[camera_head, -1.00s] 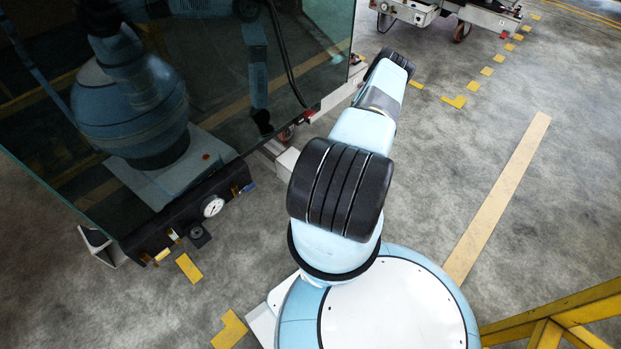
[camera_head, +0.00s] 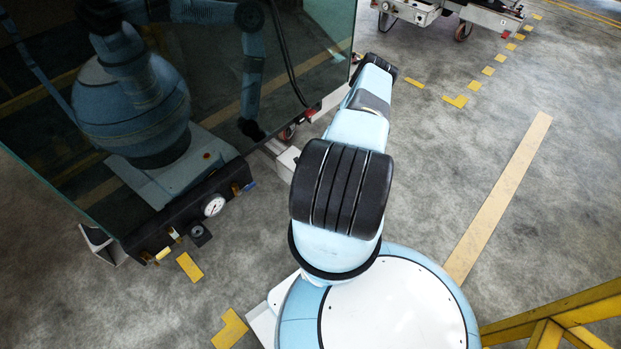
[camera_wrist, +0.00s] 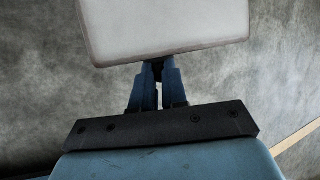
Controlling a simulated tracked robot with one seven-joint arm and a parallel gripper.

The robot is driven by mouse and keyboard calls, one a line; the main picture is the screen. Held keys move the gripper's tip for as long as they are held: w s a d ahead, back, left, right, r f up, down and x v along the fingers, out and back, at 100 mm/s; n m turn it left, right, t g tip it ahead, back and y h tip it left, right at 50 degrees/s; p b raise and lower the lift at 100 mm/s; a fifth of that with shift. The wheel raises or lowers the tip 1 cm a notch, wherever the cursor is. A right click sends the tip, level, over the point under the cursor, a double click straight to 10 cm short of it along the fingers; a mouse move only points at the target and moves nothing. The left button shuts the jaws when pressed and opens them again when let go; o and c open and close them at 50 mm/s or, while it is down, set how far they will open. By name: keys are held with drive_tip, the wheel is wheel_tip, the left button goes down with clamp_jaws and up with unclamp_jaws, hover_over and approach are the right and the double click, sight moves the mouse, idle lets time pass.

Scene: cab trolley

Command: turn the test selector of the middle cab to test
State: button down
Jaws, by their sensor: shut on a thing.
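In the wrist view my gripper (camera_wrist: 158,72) has its blue fingers closed together at the lower edge of a pale grey box (camera_wrist: 165,28). A small dark piece shows between the fingertips, just under the box edge; it appears to be the test selector, mostly covered by the fingers. Its pointing direction cannot be read. In the head view my arm reaches away to the upper middle, beside a dark glass panel (camera_head: 290,60), and hides my gripper. I cannot tell which cab the box belongs to.
The glass panel stands on a black base with a round gauge (camera_head: 214,206) at left. A white wheeled trolley (camera_head: 450,12) stands at the top right. A yellow railing (camera_head: 560,315) is at the lower right. The grey floor on the right is open.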

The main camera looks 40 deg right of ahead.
drive_tip(key=shift+s+a+f+n+t+h, duration=0.1)
drive_tip(key=shift+a+f+n+t+h, duration=0.2)
drive_tip(key=shift+h, duration=0.8)
drive_tip(key=shift+a+f+n+t+h, duration=0.15)
drive_tip(key=shift+a+n+t+h, duration=0.15)
drive_tip(key=shift+h, duration=0.8)
drive_tip(key=shift+s+a+f+n+t+h, duration=0.1)
drive_tip(key=shift+a+f+n+t+h, duration=0.25)
drive_tip(key=shift+h, duration=0.75)
drive_tip(key=shift+d+r, duration=0.1)
drive_tip(key=c, duration=1.2)
unclamp_jaws()
drive_tip(key=shift+w, duration=0.1)
drive_tip(key=shift+o, duration=0.2)
drive_tip(key=v, duration=1.3)
drive_tip(key=shift+a, duration=0.35)
